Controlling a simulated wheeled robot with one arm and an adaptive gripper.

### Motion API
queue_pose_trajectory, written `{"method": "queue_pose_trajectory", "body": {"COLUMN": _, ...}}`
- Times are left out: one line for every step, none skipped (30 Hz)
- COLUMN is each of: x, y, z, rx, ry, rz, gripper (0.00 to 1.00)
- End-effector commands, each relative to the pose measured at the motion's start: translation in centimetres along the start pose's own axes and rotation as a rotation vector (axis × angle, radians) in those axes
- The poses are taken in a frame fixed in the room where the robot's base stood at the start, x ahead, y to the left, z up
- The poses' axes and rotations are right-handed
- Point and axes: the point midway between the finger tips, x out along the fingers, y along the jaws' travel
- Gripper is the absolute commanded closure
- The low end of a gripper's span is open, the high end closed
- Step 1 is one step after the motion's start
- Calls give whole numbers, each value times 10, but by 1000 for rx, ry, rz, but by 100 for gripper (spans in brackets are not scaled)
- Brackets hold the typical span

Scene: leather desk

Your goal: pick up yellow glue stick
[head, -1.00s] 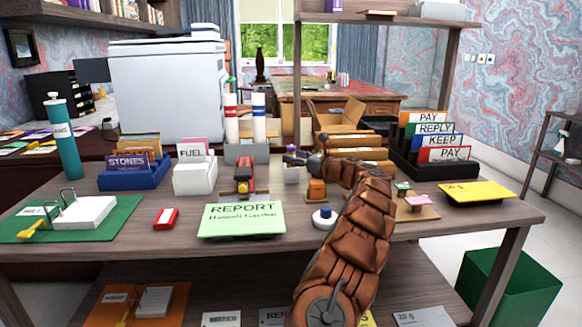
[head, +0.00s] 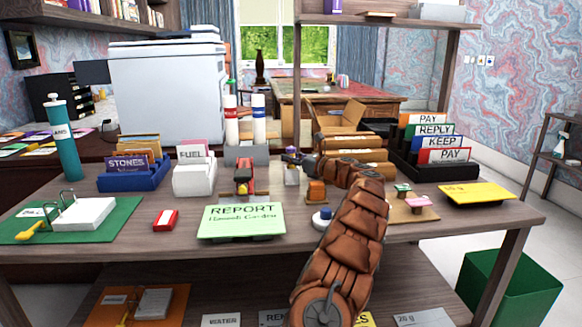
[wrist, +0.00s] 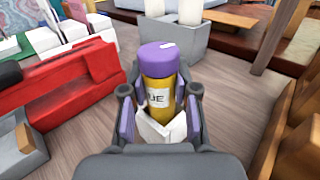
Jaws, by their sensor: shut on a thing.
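The yellow glue stick (wrist: 158,93) has a purple cap and a white label. It stands upright between the two fingers of my gripper (wrist: 160,97) in the wrist view, and the gripper is shut on it. A white holder (wrist: 163,133) shows around its lower part; I cannot tell whether the stick still rests in it. In the head view the purple cap of the glue stick (head: 290,150) shows above the white holder (head: 291,175), with my gripper (head: 298,157) at it. The stick's lower end is hidden.
A red stapler (head: 243,176) stands left of the holder, and an orange-brown block (head: 316,191) stands to its right. A grey holder (head: 246,153) with red- and blue-banded tubes is behind. The green report board (head: 241,221) lies in front.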

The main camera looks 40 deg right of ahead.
Motion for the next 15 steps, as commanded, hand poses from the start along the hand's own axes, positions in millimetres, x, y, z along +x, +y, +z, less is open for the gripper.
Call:
{"method": "queue_pose_trajectory", "body": {"x": 0, "y": 0, "z": 0, "rx": 0, "ry": 0, "rz": 0, "gripper": 98}}
{"method": "queue_pose_trajectory", "body": {"x": 0, "y": 0, "z": 0, "rx": 0, "ry": 0, "rz": 0, "gripper": 100}}
{"method": "queue_pose_trajectory", "body": {"x": 0, "y": 0, "z": 0, "rx": 0, "ry": 0, "rz": 0, "gripper": 100}}
{"method": "queue_pose_trajectory", "body": {"x": 0, "y": 0, "z": 0, "rx": 0, "ry": 0, "rz": 0, "gripper": 100}}
{"method": "queue_pose_trajectory", "body": {"x": 0, "y": 0, "z": 0, "rx": 0, "ry": 0, "rz": 0, "gripper": 100}}
{"method": "queue_pose_trajectory", "body": {"x": 0, "y": 0, "z": 0, "rx": 0, "ry": 0, "rz": 0, "gripper": 100}}
{"method": "queue_pose_trajectory", "body": {"x": 0, "y": 0, "z": 0, "rx": 0, "ry": 0, "rz": 0, "gripper": 100}}
{"method": "queue_pose_trajectory", "body": {"x": 0, "y": 0, "z": 0, "rx": 0, "ry": 0, "rz": 0, "gripper": 100}}
{"method": "queue_pose_trajectory", "body": {"x": 0, "y": 0, "z": 0, "rx": 0, "ry": 0, "rz": 0, "gripper": 100}}
{"method": "queue_pose_trajectory", "body": {"x": 0, "y": 0, "z": 1, "rx": 0, "ry": 0, "rz": 0, "gripper": 100}}
{"method": "queue_pose_trajectory", "body": {"x": 0, "y": 0, "z": 2, "rx": 0, "ry": 0, "rz": 0, "gripper": 100}}
{"method": "queue_pose_trajectory", "body": {"x": 0, "y": 0, "z": 4, "rx": -1, "ry": 0, "rz": 0, "gripper": 100}}
{"method": "queue_pose_trajectory", "body": {"x": 0, "y": 0, "z": 7, "rx": -1, "ry": 0, "rz": 0, "gripper": 100}}
{"method": "queue_pose_trajectory", "body": {"x": 0, "y": 0, "z": 11, "rx": -2, "ry": 0, "rz": 0, "gripper": 100}}
{"method": "queue_pose_trajectory", "body": {"x": 0, "y": 0, "z": 16, "rx": -3, "ry": 0, "rz": 0, "gripper": 100}}
